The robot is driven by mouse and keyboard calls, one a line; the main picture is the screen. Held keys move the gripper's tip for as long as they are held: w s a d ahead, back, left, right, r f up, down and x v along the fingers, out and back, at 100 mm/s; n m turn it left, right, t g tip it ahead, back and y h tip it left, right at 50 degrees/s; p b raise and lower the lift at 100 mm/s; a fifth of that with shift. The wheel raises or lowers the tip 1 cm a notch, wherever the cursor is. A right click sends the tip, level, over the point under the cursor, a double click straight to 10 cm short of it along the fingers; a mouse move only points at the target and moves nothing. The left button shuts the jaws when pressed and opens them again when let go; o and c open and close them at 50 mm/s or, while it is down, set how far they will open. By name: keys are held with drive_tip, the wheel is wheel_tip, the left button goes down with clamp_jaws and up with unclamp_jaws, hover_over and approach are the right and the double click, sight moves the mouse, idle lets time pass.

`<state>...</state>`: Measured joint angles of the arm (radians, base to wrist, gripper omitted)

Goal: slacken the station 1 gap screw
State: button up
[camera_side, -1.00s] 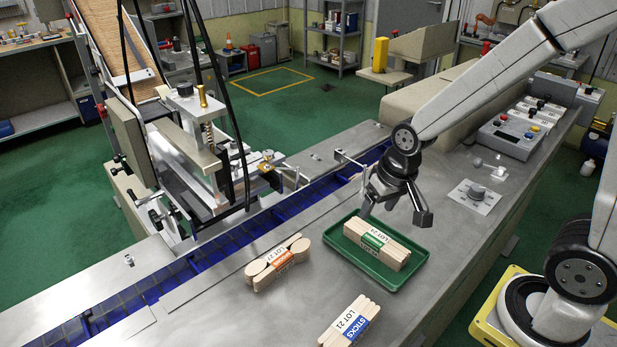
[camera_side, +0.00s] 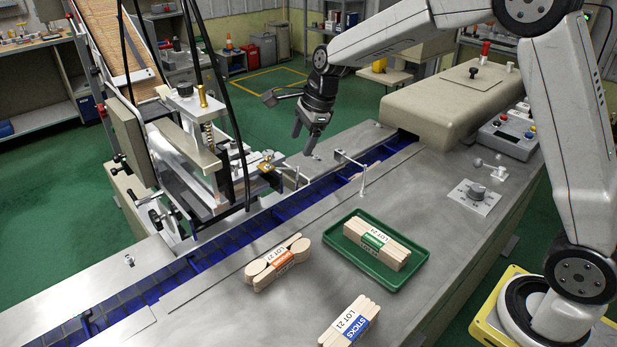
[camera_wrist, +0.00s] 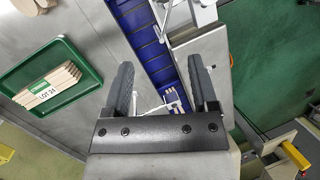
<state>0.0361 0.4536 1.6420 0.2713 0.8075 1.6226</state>
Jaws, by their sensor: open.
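My gripper (camera_side: 303,143) is open and empty above the far side of the conveyor, past the white rod bracket (camera_side: 352,165). A brass-coloured screw (camera_side: 202,96) stands upright on the wrapper head at left. A smaller brass part (camera_side: 265,166) sits at the head's right end. No label shows which is station 1's gap screw.
The blue conveyor (camera_side: 210,252) crosses the steel deck. A green tray (camera_side: 395,283) with a stick bundle (camera_side: 385,254) lies nearer. Two more bundles lie at orange-banded (camera_side: 275,266) and blue-banded (camera_side: 350,322) places. A beige cover (camera_side: 440,110) stands at right.

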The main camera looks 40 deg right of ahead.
sight(269, 152)
drive_tip(key=w+r+m+y, duration=0.1)
drive_tip(key=w+r+m, duration=0.1)
drive_tip(key=w+m, duration=0.3)
drive_tip(key=shift+w+a+r+m, duration=0.25)
drive_tip(key=shift+w+a+m, duration=0.15)
drive_tip(key=shift+m, duration=0.1)
drive_tip(key=shift+f, duration=0.15)
drive_tip(key=shift+x, duration=3.75)
clamp_jaws()
